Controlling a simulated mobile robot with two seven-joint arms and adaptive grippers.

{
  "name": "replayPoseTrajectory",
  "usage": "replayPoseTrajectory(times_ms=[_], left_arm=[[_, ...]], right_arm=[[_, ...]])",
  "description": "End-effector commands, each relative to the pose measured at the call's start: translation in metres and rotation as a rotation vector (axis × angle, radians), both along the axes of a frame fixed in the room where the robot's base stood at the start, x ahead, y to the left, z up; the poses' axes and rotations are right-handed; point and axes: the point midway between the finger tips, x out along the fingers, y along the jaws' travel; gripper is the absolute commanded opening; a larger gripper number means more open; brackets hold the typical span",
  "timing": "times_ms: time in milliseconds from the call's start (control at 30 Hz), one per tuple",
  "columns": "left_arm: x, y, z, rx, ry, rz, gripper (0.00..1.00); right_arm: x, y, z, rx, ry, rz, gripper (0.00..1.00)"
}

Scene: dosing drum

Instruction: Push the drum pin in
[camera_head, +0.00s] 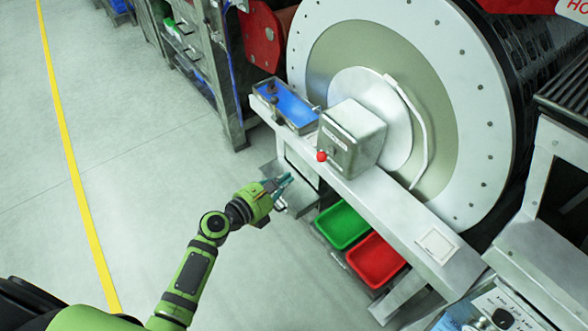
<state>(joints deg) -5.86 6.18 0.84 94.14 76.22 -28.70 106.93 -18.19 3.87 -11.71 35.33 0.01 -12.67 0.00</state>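The large drum (325,55) has a pale round face and stands at the upper right. A grey metal box (352,140) sits in front of its hub. A small red knob (321,156), which looks like the drum pin's end, sticks out of the box's near left side. How far the pin stands out is too small to tell. My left gripper (283,184) is below and left of the red knob, apart from it. Its fingers are small and foreshortened, so their opening is unclear. No held object shows. My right gripper is not in view.
A blue tray (287,104) sits on the white bench (410,215) left of the box. A green bin (342,225) and a red bin (375,260) are under the bench edge. A metal rack (205,60) stands at the upper left. The floor at left is clear.

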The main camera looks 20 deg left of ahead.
Motion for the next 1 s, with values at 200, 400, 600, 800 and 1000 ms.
replayPoseTrajectory(times_ms=[200, 400, 600, 800, 1000], left_arm=[[-0.022, 0.012, 0.004, 0.001, 0.0, 0.001, 0.0], [-0.026, 0.013, 0.005, 0.001, 0.0, 0.001, 0.0], [-0.025, 0.013, 0.005, 0.001, 0.0, 0.001, 0.0], [-0.025, 0.013, 0.005, 0.001, 0.0, 0.001, 0.0], [-0.034, 0.015, -0.036, 0.159, 0.028, -0.017, 0.0]], right_arm=[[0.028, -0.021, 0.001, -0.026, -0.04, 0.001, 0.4], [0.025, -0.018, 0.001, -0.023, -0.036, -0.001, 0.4], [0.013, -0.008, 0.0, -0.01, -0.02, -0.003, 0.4], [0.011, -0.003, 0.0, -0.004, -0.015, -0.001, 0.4], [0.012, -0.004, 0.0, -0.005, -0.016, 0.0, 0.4]])
